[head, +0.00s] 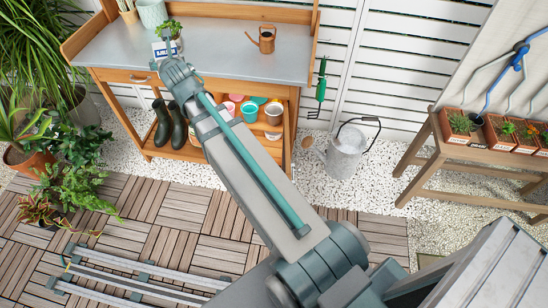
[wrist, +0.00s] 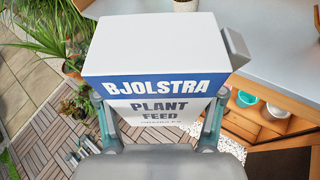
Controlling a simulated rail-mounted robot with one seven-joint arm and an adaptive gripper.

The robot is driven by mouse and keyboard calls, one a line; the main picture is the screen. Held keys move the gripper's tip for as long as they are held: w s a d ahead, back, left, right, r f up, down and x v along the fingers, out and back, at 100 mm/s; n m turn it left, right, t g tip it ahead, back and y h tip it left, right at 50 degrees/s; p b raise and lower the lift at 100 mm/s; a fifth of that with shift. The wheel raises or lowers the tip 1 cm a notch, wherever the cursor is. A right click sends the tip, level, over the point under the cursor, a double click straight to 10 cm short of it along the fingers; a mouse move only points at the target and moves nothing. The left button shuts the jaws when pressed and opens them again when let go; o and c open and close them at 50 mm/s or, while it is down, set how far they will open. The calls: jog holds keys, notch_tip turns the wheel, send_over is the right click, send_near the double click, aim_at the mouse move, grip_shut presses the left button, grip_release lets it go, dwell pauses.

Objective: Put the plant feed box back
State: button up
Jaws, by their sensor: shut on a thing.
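The plant feed box (wrist: 155,45) is white with a blue band reading "BJOLSTRA" and the words "PLANT FEED". It fills the upper middle of the wrist view, with a grey spout-like piece at its upper right. My gripper (wrist: 157,108) is shut on it, one finger on each side. In the head view the box (head: 164,49) shows small at the left part of the potting bench (head: 220,58), just beyond my gripper (head: 173,64). I cannot tell whether the box touches the bench top.
A potted plant (head: 173,28) and a pale green pot (head: 152,12) stand close behind the box. A copper watering can (head: 266,39) stands farther right on the bench; the grey top between is clear. Boots (head: 162,122) and colored pots (head: 250,108) sit below.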

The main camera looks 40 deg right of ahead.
jog(key=w+d+f+m+h+b, duration=0.1)
jog(key=d+f+b, duration=0.15)
jog(key=f, duration=0.45)
jog(key=d+f+m+g+h+b, duration=0.1)
jog(key=d+f+b, duration=0.15)
jog(key=f, duration=0.45)
jog(key=w+d+f+m+h+b, duration=0.1)
jog(key=d+f+h+b, duration=0.1)
jog(key=f+b, duration=0.3)
jog(key=m+g+h+b, duration=0.7)
jog(key=g+b, duration=0.1)
jog(key=b, duration=2.5)
send_over(276, 152)
jog(key=f, duration=6.3)
jog(key=shift+s+a+f, duration=0.1)
jog(key=shift+a+f, duration=0.15)
jog(key=shift+a, duration=0.15)
jog(key=f+b, duration=0.2)
jog(key=f, duration=0.1)
jog(key=shift+d+f+b, duration=0.2)
jog(key=shift+f+b, duration=0.05)
jog(key=shift+b, duration=0.15)
jog(key=shift+r, duration=0.1)
jog(key=o, duration=1.3)
